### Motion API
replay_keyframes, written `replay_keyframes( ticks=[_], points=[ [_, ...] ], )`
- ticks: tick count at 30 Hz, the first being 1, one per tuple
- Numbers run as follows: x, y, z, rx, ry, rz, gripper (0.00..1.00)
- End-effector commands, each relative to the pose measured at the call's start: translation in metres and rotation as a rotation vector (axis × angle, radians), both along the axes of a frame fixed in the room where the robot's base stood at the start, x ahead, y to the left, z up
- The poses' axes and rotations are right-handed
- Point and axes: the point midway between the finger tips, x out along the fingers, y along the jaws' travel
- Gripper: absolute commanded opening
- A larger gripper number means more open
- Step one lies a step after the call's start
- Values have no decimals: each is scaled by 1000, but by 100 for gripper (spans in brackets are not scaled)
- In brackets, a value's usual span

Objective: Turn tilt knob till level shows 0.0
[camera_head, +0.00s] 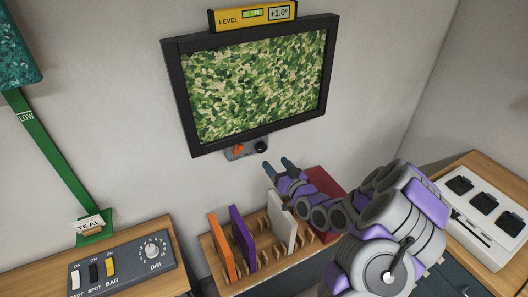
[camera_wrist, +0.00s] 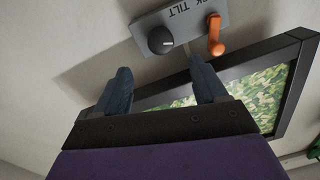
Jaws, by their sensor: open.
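The yellow level (camera_head: 254,15) sits on top of the framed camouflage picture (camera_head: 258,88), and its display reads +1.0°. Below the frame is a small grey panel with a black tilt knob (camera_head: 261,146) and an orange lever (camera_head: 238,149). My gripper (camera_head: 277,165) is open and empty, below the panel in the head view. In the wrist view my gripper's fingertips (camera_wrist: 160,75) are spread, apart from the knob.
A wooden rack (camera_head: 262,250) with orange, purple and white boards stands below the picture. A switch box (camera_head: 122,262) with a DIM dial is at lower left. A white panel with black switches (camera_head: 480,210) is at right.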

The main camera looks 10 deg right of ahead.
Motion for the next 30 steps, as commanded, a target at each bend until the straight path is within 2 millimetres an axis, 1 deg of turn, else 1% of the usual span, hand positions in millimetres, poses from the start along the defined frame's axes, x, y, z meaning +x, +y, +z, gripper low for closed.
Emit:
replay_keyframes(
  ticks=[1, 12, 18, 24, 30],
  points=[
    [6, 4, -1, 0, 0, 3, 71],
    [54, 18, -1, -3, -2, 1, 71],
    [75, 25, -1, -2, 1, 1, 71],
    [86, 28, -1, 1, 1, 0, 71],
    [89, 29, 0, 2, 2, 0, 71]
  ],
)
